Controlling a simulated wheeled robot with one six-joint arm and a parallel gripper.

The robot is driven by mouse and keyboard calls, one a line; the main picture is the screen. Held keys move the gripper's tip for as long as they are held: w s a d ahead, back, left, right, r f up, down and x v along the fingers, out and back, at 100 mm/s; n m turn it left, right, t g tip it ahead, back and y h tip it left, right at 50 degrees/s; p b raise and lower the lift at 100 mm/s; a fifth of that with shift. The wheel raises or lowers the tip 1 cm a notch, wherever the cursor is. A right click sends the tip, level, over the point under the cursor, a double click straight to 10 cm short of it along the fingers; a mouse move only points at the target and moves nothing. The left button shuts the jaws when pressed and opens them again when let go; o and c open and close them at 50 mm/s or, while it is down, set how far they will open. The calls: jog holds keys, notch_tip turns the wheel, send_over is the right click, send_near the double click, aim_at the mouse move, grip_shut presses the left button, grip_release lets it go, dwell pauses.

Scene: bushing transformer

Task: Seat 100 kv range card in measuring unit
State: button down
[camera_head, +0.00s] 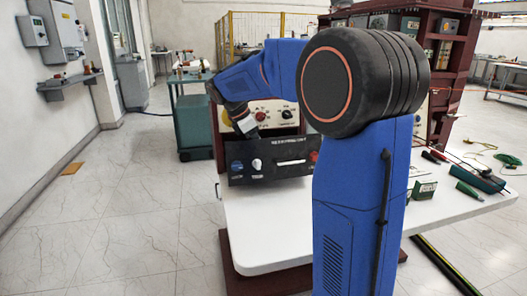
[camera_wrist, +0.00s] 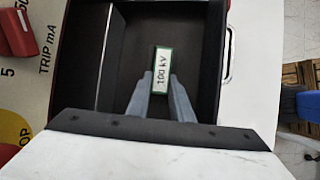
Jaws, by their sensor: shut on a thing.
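The 100 kV range card (camera_wrist: 161,68), white-faced with a green edge, lies between the tips of my gripper (camera_wrist: 161,82) in the wrist view. My gripper is shut on it and holds it over a dark open box interior. Whether the card touches the floor of the interior cannot be told. In the head view the black measuring unit (camera_head: 236,176) stands on the white table, with knobs and a pale slot-like strip on its front panel. My gripper (camera_head: 246,126) is small there, above the unit's left part, and the card cannot be made out.
A thin divider (camera_wrist: 103,60) runs along the left of the interior in the wrist view, and a handle (camera_wrist: 229,52) is at the right. The white table (camera_head: 262,230) carries a green tool (camera_head: 469,190) and small boxes (camera_head: 422,188) at right. My arm hides the table's middle.

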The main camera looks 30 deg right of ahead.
jog(key=c, duration=1.6)
grip_release()
jog(key=shift+f, duration=0.1)
jog(key=v, duration=1.2)
jog(key=shift+r, duration=0.2)
